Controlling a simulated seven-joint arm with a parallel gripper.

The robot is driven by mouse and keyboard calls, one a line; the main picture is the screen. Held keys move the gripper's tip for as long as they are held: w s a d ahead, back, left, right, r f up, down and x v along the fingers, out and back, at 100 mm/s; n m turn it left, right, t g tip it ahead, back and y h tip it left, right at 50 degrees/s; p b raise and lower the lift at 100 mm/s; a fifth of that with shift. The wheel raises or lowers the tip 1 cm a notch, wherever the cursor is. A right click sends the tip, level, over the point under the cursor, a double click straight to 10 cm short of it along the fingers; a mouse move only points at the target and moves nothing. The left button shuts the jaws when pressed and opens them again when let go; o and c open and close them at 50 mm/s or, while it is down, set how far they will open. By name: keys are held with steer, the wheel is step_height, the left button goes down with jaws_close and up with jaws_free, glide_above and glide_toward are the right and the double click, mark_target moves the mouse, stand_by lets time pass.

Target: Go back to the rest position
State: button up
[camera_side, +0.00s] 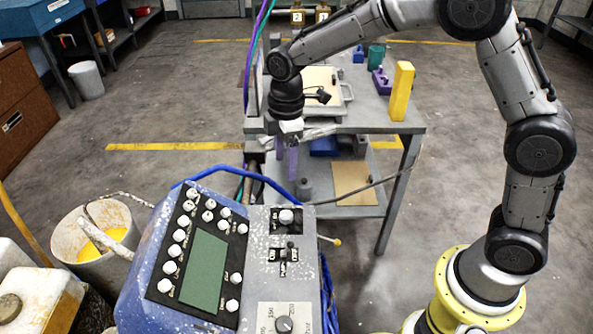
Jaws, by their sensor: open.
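My gripper (287,160) hangs at the end of my grey arm, pointing down, with purple fingers. It is open and nothing shows between its fingers. It is behind the control panel of the line striper (150,285), in front of the left edge of the grey work table (365,122). The panel has a green screen (203,270), white buttons, a knob (286,216) and small switches (285,254). Whether the fingers touch anything is hard to tell at this size.
A yellow block (402,91) stands on the table, with a tray (325,82) and a purple part (381,81) behind. Blue hoses (240,170) run above the panel. A bucket with yellow paint (88,235) stands at left.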

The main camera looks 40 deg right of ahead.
steer(key=s+d+r+m+t, duration=0.25)
steer(key=s+r, duration=0.25)
steer(key=r, duration=0.3)
steer(key=s+d+r+m+t, duration=0.1)
steer(key=s+d+r, duration=0.35)
steer(key=r, duration=0.25)
steer(key=s+d+f+m, duration=0.1)
steer(key=s+f+m, duration=0.1)
steer(key=s+m, duration=0.3)
steer(key=s+d+f+m+t, duration=0.1)
steer(key=s+m, duration=0.4)
steer(key=s, duration=0.7)
steer(key=shift+s+f, duration=0.35)
steer(key=shift+d+t, duration=0.1)
steer(key=shift+t, duration=0.15)
